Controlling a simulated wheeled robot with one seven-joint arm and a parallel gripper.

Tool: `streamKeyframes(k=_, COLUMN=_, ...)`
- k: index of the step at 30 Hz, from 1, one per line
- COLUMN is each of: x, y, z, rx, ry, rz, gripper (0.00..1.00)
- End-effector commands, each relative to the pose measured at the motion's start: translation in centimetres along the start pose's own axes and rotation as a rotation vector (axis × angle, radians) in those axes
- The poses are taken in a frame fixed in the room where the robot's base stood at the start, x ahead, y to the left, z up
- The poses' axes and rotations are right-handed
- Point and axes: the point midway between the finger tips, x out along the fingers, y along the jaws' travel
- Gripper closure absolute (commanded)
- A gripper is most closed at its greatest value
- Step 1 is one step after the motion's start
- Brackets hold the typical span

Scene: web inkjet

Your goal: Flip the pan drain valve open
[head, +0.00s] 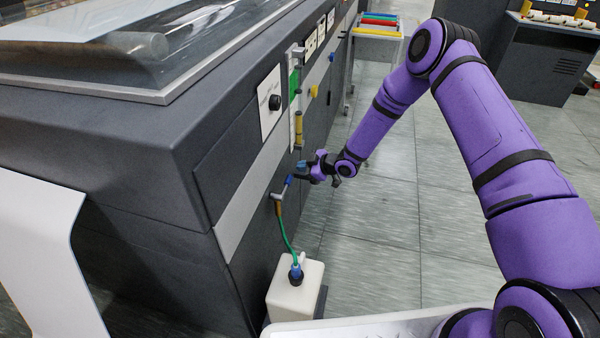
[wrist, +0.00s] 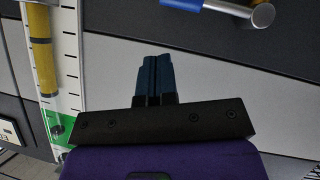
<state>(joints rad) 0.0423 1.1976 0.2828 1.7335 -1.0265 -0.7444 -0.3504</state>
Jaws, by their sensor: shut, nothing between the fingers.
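The drain valve (head: 280,196) sticks out from the machine's side, with a blue lever handle and a brass-coloured outlet below it. A green hose runs from it down to a white container (head: 296,290). In the wrist view the blue handle and the metal valve end (wrist: 262,14) show at the top edge, partly cut off. My gripper (head: 300,172) is beside the machine's side, close to the handle. In the wrist view its dark blue fingers (wrist: 153,78) are together with nothing between them. They appear apart from the valve there; contact is unclear in the head view.
A gauge strip (wrist: 62,75) with a yellow tube runs along the machine's side near my gripper. A black knob on a white panel (head: 270,104) is higher up. The tiled floor (head: 380,225) right of the machine is clear.

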Motion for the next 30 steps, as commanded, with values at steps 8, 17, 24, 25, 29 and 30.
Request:
streamKeyframes(k=8, x=-4.8, y=0.9, z=0.1, rx=0.000, ry=0.000, rz=0.001, gripper=1.00)
streamKeyframes(k=17, x=-7.4, y=1.3, z=0.2, rx=0.000, ry=0.001, rz=0.000, gripper=1.00)
streamKeyframes(k=24, x=-7.6, y=1.3, z=0.2, rx=0.000, ry=0.002, rz=-0.001, gripper=1.00)
streamKeyframes(k=25, x=-7.6, y=1.3, z=0.2, rx=0.000, ry=0.001, rz=-0.001, gripper=1.00)
streamKeyframes(k=29, x=-7.5, y=1.4, z=0.2, rx=0.000, ry=0.002, rz=-0.001, gripper=1.00)
streamKeyframes(k=30, x=-7.5, y=1.4, z=0.2, rx=0.000, ry=0.001, rz=-0.001, gripper=1.00)
